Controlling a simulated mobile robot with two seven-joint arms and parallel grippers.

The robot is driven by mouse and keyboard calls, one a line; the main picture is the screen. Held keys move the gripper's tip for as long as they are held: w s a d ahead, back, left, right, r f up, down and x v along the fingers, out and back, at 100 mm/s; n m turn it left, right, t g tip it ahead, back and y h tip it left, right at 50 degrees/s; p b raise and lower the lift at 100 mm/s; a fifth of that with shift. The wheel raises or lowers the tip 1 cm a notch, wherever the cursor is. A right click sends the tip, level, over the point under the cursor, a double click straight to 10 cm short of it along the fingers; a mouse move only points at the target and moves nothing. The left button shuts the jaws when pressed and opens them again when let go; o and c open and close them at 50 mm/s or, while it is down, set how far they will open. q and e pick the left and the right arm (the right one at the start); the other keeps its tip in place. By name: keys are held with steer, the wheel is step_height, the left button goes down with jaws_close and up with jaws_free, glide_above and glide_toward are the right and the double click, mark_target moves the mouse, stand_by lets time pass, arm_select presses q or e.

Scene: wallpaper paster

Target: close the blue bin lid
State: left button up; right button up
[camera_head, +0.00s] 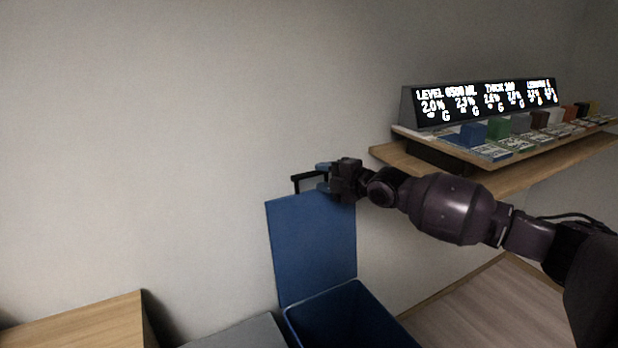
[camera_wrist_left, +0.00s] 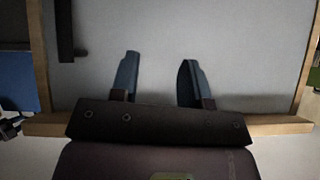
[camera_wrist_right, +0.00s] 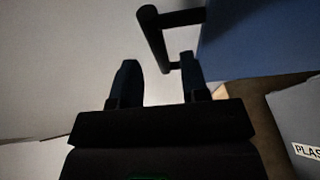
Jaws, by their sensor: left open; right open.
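The blue bin (camera_head: 350,318) stands low against the wall in the head view. Its blue lid (camera_head: 308,245) is open and stands nearly upright. A black handle (camera_head: 309,182) projects at the lid's top edge; the right wrist view shows the handle (camera_wrist_right: 152,40) and part of the lid (camera_wrist_right: 250,40). My right gripper (camera_head: 323,175) is open at the handle, and the lower end of the bar appears between its fingertips. I cannot tell whether they touch. My left gripper (camera_wrist_left: 158,62) is open and empty over a grey panel, outside the head view.
A wooden shelf (camera_head: 400,160) with a lit display (camera_head: 485,103) and several small coloured blocks is on the right wall. A wooden surface (camera_head: 85,322) and a grey box top (camera_head: 245,333) are left of the bin. The grey panel (camera_wrist_left: 240,45) has a wooden border.

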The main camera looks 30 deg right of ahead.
mark_target(314, 174)
steer(key=shift+b+x, duration=0.4)
steer(key=shift+x, duration=1.75)
jaws_close()
